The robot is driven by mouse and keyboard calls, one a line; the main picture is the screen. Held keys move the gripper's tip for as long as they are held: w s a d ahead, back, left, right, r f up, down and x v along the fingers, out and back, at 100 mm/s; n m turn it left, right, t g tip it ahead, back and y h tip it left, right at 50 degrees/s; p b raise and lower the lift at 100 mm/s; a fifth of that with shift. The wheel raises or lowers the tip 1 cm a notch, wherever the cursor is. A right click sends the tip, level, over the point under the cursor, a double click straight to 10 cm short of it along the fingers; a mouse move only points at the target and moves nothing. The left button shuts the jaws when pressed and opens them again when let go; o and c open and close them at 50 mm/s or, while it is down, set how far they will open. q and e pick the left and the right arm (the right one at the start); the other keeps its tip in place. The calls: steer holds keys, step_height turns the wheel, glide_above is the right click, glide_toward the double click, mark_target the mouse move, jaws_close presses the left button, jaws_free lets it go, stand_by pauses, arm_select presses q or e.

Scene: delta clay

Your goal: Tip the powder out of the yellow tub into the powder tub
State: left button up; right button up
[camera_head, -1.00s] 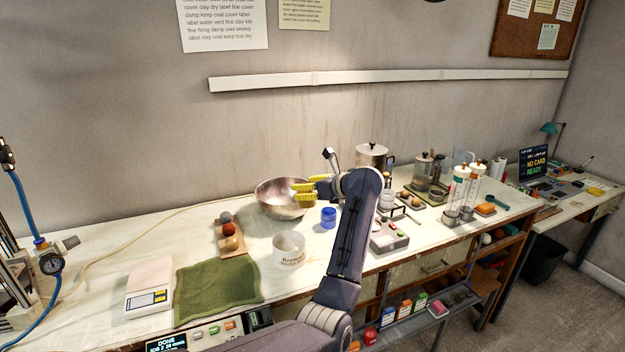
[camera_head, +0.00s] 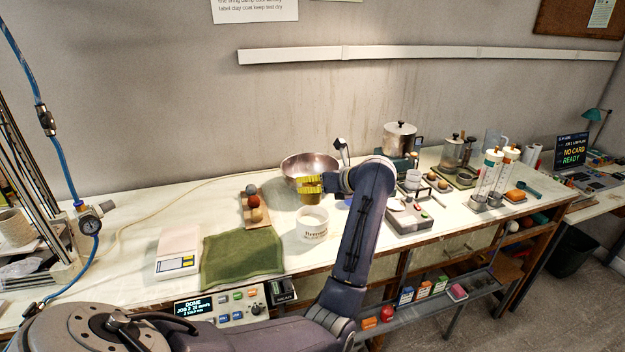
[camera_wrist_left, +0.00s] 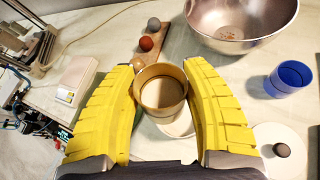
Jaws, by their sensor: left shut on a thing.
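My left gripper (camera_head: 311,186) has yellow ribbed fingers shut on the yellow tub (camera_head: 312,198), held upright near the white powder tub. The left wrist view shows the yellow tub (camera_wrist_left: 161,92) from above, a tan round cup between the fingers; its inside looks tan, and I cannot tell how much powder it holds. The white powder tub (camera_head: 313,228) with dark lettering stands open on the bench, just below the yellow tub in the head view. In the wrist view only part of its pale rim (camera_wrist_left: 180,128) shows. My right gripper is not in view.
A steel bowl (camera_head: 305,162) stands behind the gripper. A blue cup (camera_wrist_left: 291,77) and a white lid with a dark knob (camera_wrist_left: 285,150) lie to the right. A board with balls (camera_head: 254,208), green cloth (camera_head: 240,255) and scale (camera_head: 178,250) are left.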

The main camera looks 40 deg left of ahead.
arm_select(q)
steer(key=shift+f+m+g, duration=0.9)
steer(key=shift+f, duration=0.05)
step_height(320, 180, down, 3)
steer(key=m+g+h, duration=0.1)
steer(key=m+g, duration=0.2)
steer(key=shift+r+g, duration=0.15)
steer(key=shift+g, duration=0.25)
steer(key=m+g, duration=0.1)
steer(key=f+m+g, duration=0.1)
steer(key=m, duration=0.1)
steer(key=shift+s+g, duration=0.1)
steer(key=shift+g, duration=0.2)
steer(key=shift+m+g, duration=0.6)
steer(key=shift+g, duration=0.1)
stand_by(0.7)
